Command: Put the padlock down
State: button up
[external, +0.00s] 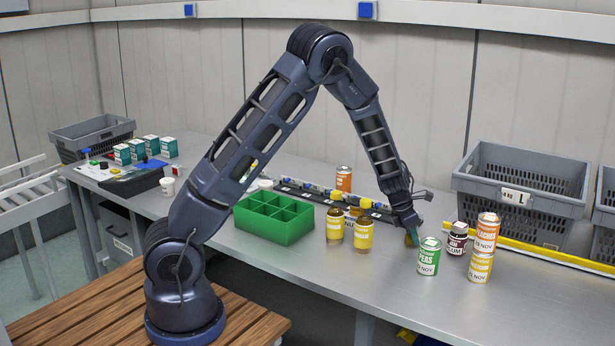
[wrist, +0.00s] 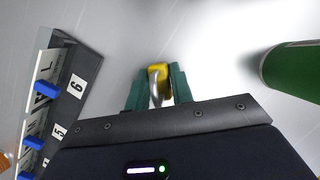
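The padlock (wrist: 160,70) has a yellow body and a silver shackle. In the wrist view it sits between the two teal fingers of my gripper (wrist: 160,84), which is shut on it. In the external view my gripper (external: 411,238) points down close over the grey table, just left of the green peas can. The padlock is small and mostly hidden by the fingers there. I cannot tell whether it touches the table. The table surface around it (wrist: 215,45) is bare.
The green peas can (external: 429,258) stands close on the right, also in the wrist view (wrist: 290,72). A numbered rail with blue hooks (wrist: 60,90) lies left. Yellow-capped jars (external: 363,236), a green divided box (external: 273,218), stacked cans (external: 483,248) and a grey tote (external: 520,205) stand around.

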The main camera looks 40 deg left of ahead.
jog(key=shift+o, duration=1.4)
jog(key=shift+r, duration=0.1)
jog(key=v, duration=1.2)
jog(key=s+a+r+m, duration=1.4)
jog(key=s+a+r, duration=0.2)
jog(key=r, duration=0.2)
jog(key=s+a+r+m+y, duration=0.1)
jog(key=s+a+m, duration=0.3)
jog(key=s, duration=0.3)
jog(key=s+a+r+m+t+y, duration=0.1)
jog(key=s+a+m, duration=0.3)
jog(key=s, duration=0.3)
jog(key=s+a+r+m+y, duration=0.1)
jog(key=s+a+m, duration=0.2)
jog(key=s+m, duration=0.2)
jog(key=s, duration=0.2)
jog(key=shift+s+a+r, duration=0.35)
jog(key=shift+s+a, duration=0.05)
